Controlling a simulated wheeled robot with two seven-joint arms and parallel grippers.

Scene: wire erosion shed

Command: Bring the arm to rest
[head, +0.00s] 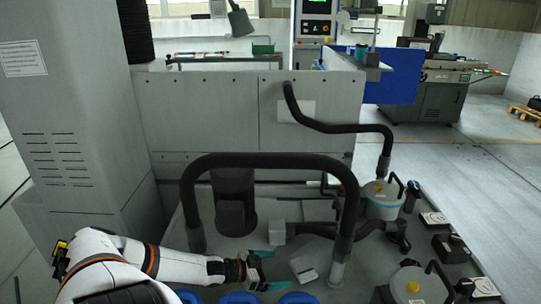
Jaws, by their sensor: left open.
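My left arm (160,262) comes in from the lower left, white with orange rings. It reaches over the grey work surface toward the middle. My left gripper (277,269) points right, and its two teal fingers are spread apart with nothing between them. A small white block (304,268) lies just to the right of the fingers, apart from them as far as I can tell. My right gripper does not show.
A thick black hose arch (270,161) stands just behind my gripper. Blue round containers (240,298) sit at the near edge below it. A white-lidded canister (383,199) and another canister (412,287) stand to the right. A grey column (70,110) rises at left.

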